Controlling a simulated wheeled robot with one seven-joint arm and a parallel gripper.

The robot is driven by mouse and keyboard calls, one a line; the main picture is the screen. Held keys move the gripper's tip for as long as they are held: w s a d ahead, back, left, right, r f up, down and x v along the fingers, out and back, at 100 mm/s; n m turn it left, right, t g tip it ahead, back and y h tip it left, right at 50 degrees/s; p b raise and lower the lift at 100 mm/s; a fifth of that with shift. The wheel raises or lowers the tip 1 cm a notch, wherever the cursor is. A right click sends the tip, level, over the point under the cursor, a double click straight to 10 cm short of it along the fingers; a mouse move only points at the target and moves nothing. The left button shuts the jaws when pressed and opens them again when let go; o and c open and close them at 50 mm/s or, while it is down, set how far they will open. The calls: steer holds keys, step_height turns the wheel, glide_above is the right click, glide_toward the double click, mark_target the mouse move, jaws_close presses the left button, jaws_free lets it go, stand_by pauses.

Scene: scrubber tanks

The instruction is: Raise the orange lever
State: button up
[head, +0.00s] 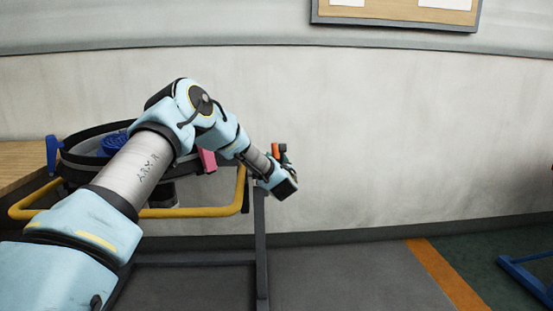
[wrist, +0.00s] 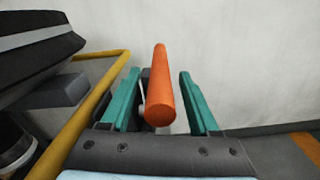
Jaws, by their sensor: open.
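The orange lever (wrist: 160,90) shows in the wrist view as a cylinder pointing toward the camera, between the two green fingers of my gripper (wrist: 158,98). The gripper is open, with a visible gap between the lever and the right finger; the left finger is closer to it. I cannot tell whether the left finger touches it. In the head view a small part of the orange lever (head: 275,150) stands up beside my gripper (head: 287,156). The lever's far base is hidden.
A yellow rail (head: 200,211) runs around a black round tank (head: 78,165) holding something blue. The rail also passes left of my gripper in the wrist view (wrist: 88,112). A grey post (head: 261,250) stands below. A wooden table (head: 20,168) is at left.

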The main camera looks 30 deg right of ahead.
jaws_close()
stand_by(0.3)
stand_by(1.0)
